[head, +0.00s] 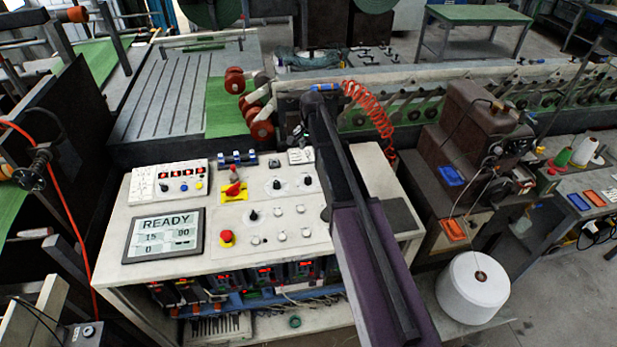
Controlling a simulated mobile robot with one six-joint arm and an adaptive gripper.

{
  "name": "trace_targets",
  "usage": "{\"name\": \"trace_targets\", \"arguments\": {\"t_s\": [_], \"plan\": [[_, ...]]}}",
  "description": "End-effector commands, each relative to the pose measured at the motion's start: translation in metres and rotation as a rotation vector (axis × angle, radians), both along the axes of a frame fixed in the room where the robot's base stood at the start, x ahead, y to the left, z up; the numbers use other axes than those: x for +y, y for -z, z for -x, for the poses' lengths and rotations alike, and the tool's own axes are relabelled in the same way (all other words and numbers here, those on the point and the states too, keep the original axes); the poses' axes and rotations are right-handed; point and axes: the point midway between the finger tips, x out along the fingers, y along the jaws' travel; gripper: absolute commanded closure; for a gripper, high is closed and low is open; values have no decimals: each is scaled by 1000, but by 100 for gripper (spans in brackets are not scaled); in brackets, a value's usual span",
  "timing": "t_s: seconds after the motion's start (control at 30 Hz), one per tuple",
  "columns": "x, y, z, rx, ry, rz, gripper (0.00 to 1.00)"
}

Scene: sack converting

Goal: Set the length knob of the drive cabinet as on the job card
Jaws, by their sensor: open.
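The drive cabinet (130,228) stands at centre left, with a sloped white control panel on top. The panel carries several small knobs, among them a dark knob (277,184) in the upper row, another dark knob (307,180) to its right and a black knob (253,215) lower left. Their labels and pointer positions are too small to read, so I cannot tell which is the length knob. A small white card (300,156) lies at the panel's back edge; its text is unreadable. My arm crosses the cabinet's right part and hides some of it. My gripper's fingers do not show.
A READY screen (163,235), a red emergency button (226,237) and a red switch on a yellow plate (234,189) sit near the knobs. A red coiled hose (370,105) hangs behind my arm. A white spool (473,286) stands at right.

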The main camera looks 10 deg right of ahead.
Motion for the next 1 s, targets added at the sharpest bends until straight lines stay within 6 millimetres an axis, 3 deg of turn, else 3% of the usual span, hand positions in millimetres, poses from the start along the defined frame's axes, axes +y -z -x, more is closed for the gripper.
{"name": "trace_targets", "arguments": {"t_s": [0.47,1.0], "plan": [[1,9,0,0,-3,0,24],[3,49,-1,0,-4,0,24]]}}
